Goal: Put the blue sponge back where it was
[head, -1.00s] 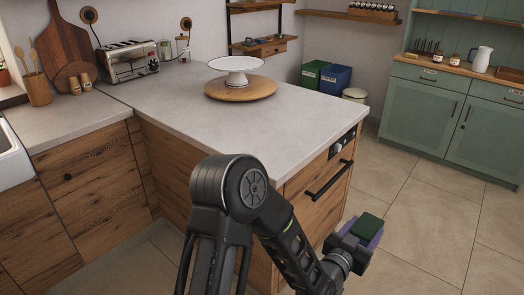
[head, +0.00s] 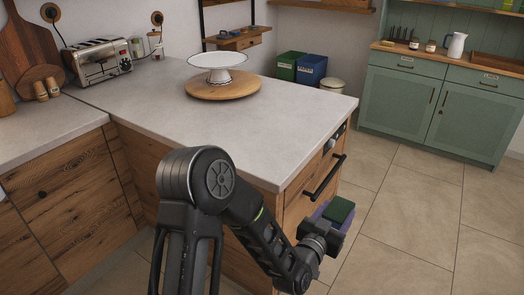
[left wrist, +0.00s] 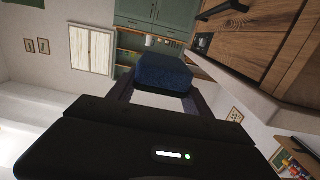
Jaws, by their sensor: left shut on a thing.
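The blue sponge (left wrist: 163,73) shows as a dark blue block between the fingers of my left gripper (left wrist: 162,92) in the left wrist view. In the head view the sponge (head: 339,209) shows a dark green top face. My left gripper (head: 327,219) is shut on it at the lower right, beyond the near end of the counter and out over the floor. The sponge is held in the air, apart from any surface. My right gripper is not in view.
The grey counter (head: 262,130) holds a white cake stand (head: 218,62) on a round wooden board (head: 222,88) and a toaster (head: 98,61). Green (head: 289,66) and blue bins (head: 312,70) and a green cabinet (head: 410,105) stand behind. Floor at right is clear.

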